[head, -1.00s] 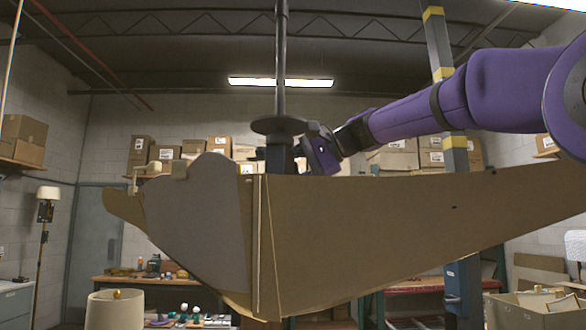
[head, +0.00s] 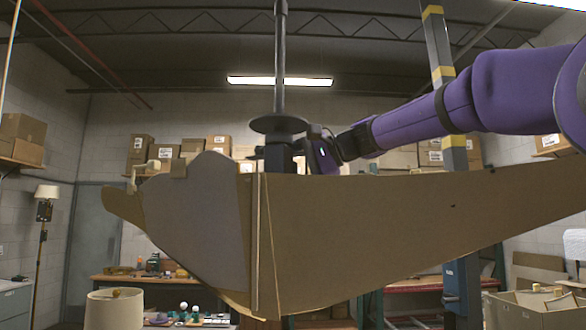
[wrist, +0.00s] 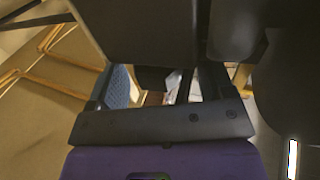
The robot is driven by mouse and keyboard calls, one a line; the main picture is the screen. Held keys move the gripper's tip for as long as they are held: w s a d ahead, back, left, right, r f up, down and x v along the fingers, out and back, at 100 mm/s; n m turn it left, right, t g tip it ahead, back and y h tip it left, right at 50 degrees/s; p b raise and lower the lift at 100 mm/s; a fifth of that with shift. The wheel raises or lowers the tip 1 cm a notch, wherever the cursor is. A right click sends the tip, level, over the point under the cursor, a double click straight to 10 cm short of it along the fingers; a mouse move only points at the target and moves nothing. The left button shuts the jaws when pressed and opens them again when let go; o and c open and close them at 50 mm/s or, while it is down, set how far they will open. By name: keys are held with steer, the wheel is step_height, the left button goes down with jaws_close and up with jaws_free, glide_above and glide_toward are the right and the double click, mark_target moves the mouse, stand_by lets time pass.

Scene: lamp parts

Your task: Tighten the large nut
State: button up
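In the head view a dark upright pole (head: 281,60) carries a wide dark disc (head: 278,125), with a dark block (head: 279,159) below it. I cannot tell for sure which of these is the large nut. My gripper (wrist: 163,85) reaches in from the right, beside the block and below the disc. In the wrist view its two fingers stand apart, the left one with a bluish pad. A dark part shows between them, with gaps around it, and big dark shapes fill the top. Contact is not clear, and the cardboard hides what lies lower.
A large cardboard piece (head: 350,235) stands in front of the pole's lower part. A lampshade (head: 114,309) is at lower left, and a workbench (head: 130,281) with small items is behind. A bin of parts (head: 535,310) is at lower right. The space above the arm is free.

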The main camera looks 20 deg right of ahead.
steer(key=shift+d, duration=0.1)
steer(key=v, duration=1)
steer(key=shift+s+d, duration=0.2)
steer(key=shift+s, duration=0.05)
steer(key=shift+r, duration=0.2)
step_height(320, 180, up, 5)
steer(key=w+a+g+h, duration=0.2)
steer(key=a+g+h, duration=0.1)
steer(key=g+h, duration=0.15)
steer(key=shift+t, duration=0.35)
steer(key=x, duration=1)
steer(key=shift+w+d+f, duration=0.1)
steer(key=shift+w+f, duration=0.1)
steer(key=shift+f, duration=0.05)
steer(key=c, duration=0.9)
